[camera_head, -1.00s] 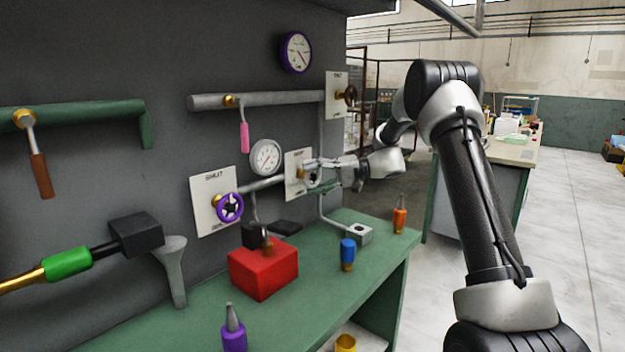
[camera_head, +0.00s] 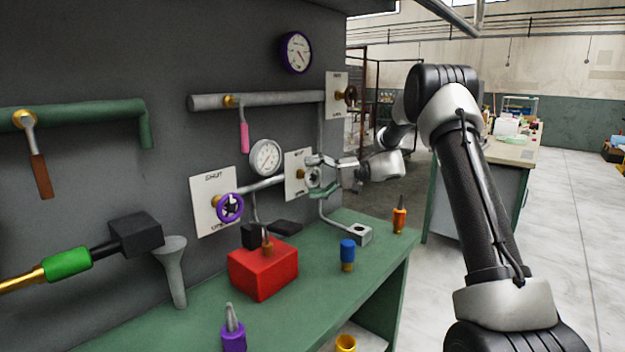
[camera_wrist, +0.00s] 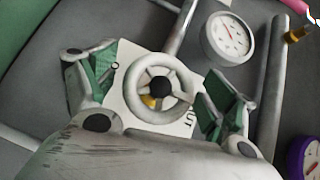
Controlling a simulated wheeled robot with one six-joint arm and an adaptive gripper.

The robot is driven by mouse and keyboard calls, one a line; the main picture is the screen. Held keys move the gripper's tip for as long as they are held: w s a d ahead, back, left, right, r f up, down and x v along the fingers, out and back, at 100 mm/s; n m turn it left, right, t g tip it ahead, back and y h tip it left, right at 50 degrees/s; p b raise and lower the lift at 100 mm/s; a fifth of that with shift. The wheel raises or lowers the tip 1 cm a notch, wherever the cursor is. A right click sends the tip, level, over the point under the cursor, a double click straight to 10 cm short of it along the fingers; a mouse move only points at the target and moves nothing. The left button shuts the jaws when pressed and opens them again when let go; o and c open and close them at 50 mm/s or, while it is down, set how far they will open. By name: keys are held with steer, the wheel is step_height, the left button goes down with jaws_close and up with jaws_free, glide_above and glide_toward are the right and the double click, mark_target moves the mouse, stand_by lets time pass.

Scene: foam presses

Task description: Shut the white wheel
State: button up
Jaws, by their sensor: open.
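The white wheel (camera_wrist: 132,106) is a pale ring with a dark hub, mounted in front of a white plate (camera_wrist: 192,128) with partly hidden lettering. In the wrist view it lies between the two green-padded fingers of my gripper (camera_wrist: 155,92), which are open, one on each side of the rim. I cannot tell whether the pads touch the rim. In the head view my gripper (camera_head: 322,174) is at the wheel's plate (camera_head: 294,173) on the wall and partly hides the wheel.
A purple wheel (camera_head: 230,207) on its own plate is to the left. A white-faced gauge (camera_head: 266,157) and a pink-handled lever (camera_head: 244,136) are above. The green bench (camera_head: 325,262) below holds a red block (camera_head: 262,272) and a blue-topped item (camera_head: 347,252).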

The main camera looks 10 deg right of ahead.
steer(key=s+d+r, duration=0.1)
steer(key=s+d, duration=0.1)
steer(key=d, duration=0.9)
steer(key=shift+d+r, duration=0.25)
steer(key=shift+d, duration=0.15)
